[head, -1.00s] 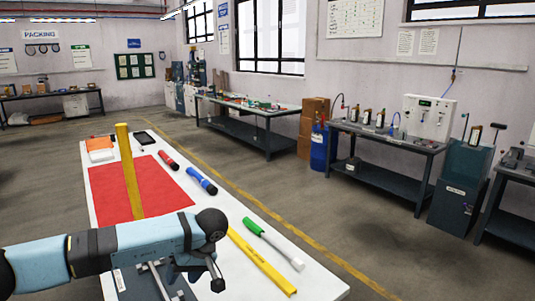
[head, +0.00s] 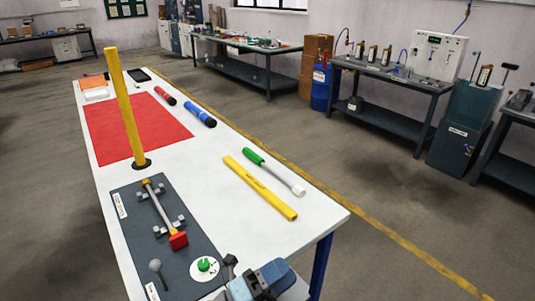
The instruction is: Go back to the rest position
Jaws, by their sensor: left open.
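My left gripper (head: 232,262) shows at the bottom edge, at the near end of the white table (head: 215,185). Its jaws are open and hold nothing that I can see; much of it lies outside the picture. It is beside the lower right corner of the dark grey board (head: 135,240). On the board a pale rod with a red end (head: 178,240) lies across grey supports. A green knob (head: 204,265) sits on a white disc, and a grey ball-topped lever (head: 156,268) stands to its left. My right gripper is not in view.
A tall yellow post (head: 122,105) stands on a dark base beside the red mat (head: 125,130). A red tube (head: 165,96), blue tube (head: 200,117), yellow bar (head: 258,186) and green-handled tool (head: 273,171) lie on the table. The floor to the right is clear up to the benches.

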